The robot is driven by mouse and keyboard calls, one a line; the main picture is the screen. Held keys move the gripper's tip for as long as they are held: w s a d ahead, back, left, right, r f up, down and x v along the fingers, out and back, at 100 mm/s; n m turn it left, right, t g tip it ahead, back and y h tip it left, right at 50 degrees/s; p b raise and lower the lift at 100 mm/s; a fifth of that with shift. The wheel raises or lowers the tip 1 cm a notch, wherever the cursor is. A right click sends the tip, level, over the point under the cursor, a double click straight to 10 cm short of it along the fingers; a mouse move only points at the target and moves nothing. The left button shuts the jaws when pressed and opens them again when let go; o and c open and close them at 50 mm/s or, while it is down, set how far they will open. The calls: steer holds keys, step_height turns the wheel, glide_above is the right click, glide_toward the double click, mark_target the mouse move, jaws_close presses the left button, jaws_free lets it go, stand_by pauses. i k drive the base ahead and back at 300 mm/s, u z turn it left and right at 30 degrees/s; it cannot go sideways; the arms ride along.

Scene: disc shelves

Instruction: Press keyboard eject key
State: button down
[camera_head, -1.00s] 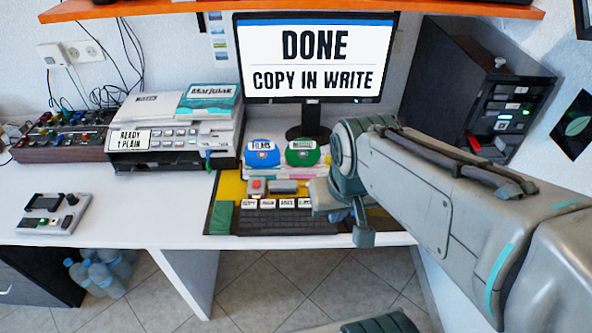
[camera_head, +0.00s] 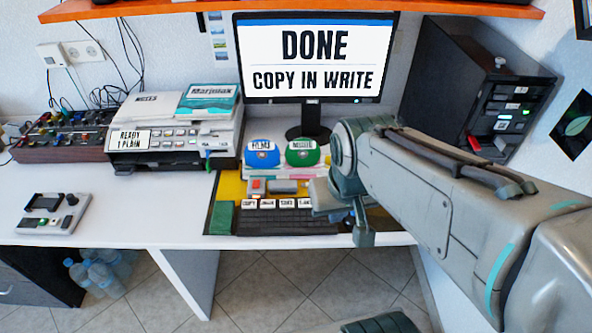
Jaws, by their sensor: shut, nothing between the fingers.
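The black keyboard (camera_head: 285,222) lies on the yellow mat at the desk's front edge. A row of white labelled keys (camera_head: 285,204) runs along its back; the leftmost seems to read COPY, and the other labels are too small to read surely. My gripper (camera_head: 363,238) hangs at the keyboard's right end, shut and empty, with its fingers partly hidden by my wrist. I cannot tell whether it touches a key. The monitor (camera_head: 316,58) reads DONE, COPY IN WRITE. The dark disc tower (camera_head: 480,90) stands at the right with slots and a small green light.
A small grey device (camera_head: 52,213) sits at the far left. The desk (camera_head: 140,205) between is clear. An orange shelf (camera_head: 290,8) runs above.

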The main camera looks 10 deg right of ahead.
mark_target(302, 202)
steer(key=z, duration=2.9)
steer(key=k, duration=1.15)
steer(key=u, duration=1.35)
steer(key=i, duration=0.5)
steer(key=u, duration=0.1)
